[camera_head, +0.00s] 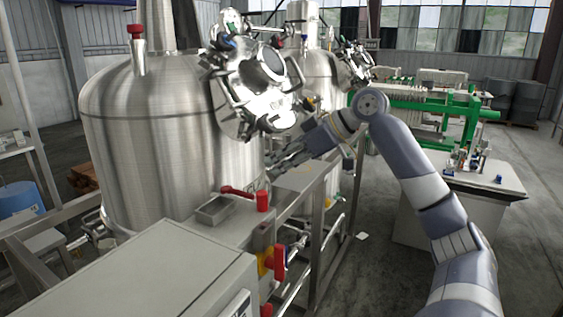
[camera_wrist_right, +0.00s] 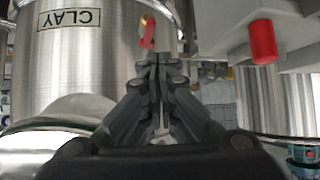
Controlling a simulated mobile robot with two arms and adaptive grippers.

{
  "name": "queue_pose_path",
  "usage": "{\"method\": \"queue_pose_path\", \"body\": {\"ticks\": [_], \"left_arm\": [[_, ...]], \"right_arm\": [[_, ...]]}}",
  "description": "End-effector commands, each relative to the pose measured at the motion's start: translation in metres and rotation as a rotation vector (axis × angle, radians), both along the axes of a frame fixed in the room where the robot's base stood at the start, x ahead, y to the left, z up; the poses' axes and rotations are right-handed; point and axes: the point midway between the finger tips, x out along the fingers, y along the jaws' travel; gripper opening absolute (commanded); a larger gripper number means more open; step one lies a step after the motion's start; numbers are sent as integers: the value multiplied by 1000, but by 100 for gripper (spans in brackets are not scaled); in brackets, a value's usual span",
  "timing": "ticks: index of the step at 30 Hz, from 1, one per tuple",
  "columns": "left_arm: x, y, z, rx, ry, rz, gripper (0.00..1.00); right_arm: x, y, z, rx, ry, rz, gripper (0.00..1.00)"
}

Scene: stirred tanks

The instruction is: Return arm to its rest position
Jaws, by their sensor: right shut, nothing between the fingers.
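My right arm (camera_head: 425,190) comes in from the lower right in the head view and bends at a raised elbow joint. My right gripper (camera_head: 275,163) points left, close to the wall of the large steel tank (camera_head: 150,150). In the right wrist view the gripper (camera_wrist_right: 158,62) is shut, its fingertips together with nothing between them. A tank labelled CLAY (camera_wrist_right: 75,60) stands behind the fingers there. My left gripper is not in view.
A frame with a red-handled valve (camera_head: 262,200) and a small metal tray (camera_head: 215,210) stands below the gripper. A grey cabinet (camera_head: 150,280) fills the front left. A white-topped bench (camera_head: 490,185) stands at right. Open floor (camera_head: 365,270) lies between.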

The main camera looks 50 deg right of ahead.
Motion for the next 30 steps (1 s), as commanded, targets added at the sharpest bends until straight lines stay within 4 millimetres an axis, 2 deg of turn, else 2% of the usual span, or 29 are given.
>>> {"method": "queue_pose_path", "body": {"ticks": [10, 14, 17, 20, 21, 23, 25, 29, 30], "left_arm": [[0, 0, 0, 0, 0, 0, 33], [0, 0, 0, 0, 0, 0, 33], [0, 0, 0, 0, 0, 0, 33], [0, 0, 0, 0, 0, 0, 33], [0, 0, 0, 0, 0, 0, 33], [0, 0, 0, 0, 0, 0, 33], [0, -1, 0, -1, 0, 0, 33], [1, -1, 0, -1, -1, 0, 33], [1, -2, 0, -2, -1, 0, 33]], "right_arm": [[-6, -3, 4, 1, 2, -1, 0], [2, -13, -13, 29, 14, -38, 0], [18, -35, -53, 77, 43, -123, 0], [33, -63, -117, 131, 93, -244, 0], [37, -74, -147, 145, 116, -293, 0], [40, -88, -191, 161, 151, -365, 0], [39, -100, -244, 170, 196, -440, 0], [25, -112, -343, 161, 283, -558, 0], [18, -113, -373, 151, 311, -589, 0]]}}
